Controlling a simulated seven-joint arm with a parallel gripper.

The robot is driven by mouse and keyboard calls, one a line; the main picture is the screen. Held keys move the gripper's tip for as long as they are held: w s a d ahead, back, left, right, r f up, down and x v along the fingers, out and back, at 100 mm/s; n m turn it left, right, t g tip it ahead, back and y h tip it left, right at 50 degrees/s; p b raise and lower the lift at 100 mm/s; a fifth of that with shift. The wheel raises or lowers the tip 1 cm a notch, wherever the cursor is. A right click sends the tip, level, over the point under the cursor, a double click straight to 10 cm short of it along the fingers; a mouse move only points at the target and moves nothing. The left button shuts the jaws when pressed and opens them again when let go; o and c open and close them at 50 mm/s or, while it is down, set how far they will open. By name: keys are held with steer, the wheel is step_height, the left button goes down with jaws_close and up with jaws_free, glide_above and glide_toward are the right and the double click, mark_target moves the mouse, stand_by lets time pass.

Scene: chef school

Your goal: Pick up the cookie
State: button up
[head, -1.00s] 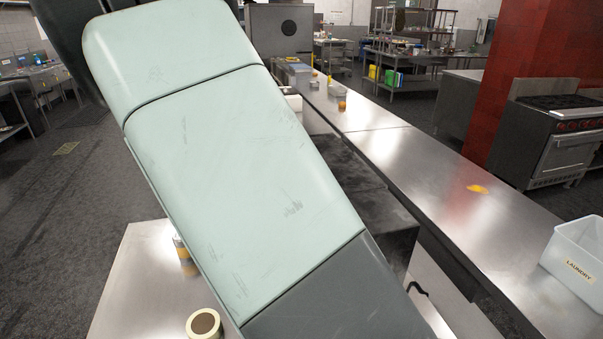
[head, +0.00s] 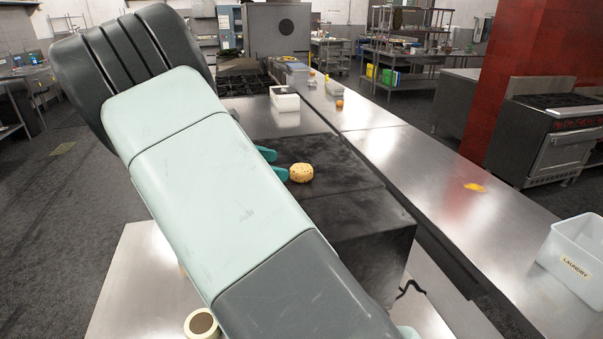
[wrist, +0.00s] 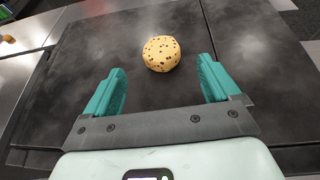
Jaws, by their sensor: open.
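The cookie (head: 301,173) is round, pale yellow-brown with dark specks, and rests on a dark flat cooktop surface (head: 345,205). It also shows in the wrist view (wrist: 161,54), just beyond the fingertips and roughly centred between them. My gripper (head: 277,164) has teal fingers, spread open and empty, to the left of the cookie in the head view. In the wrist view my gripper (wrist: 163,82) shows both fingers apart, with the cookie ahead of them and not between them. My arm hides part of the counter and the gripper's body in the head view.
A white container (head: 285,98) stands behind the cookie. A roll of tape (head: 201,325) is at the front left. The dark surface around the cookie is clear.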

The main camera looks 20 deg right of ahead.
mark_target(295, 168)
steer(key=x, duration=0.6)
steer(key=shift+d+f, duration=0.15)
steer(key=shift+d, duration=0.1)
steer(key=shift+c, duration=0.3)
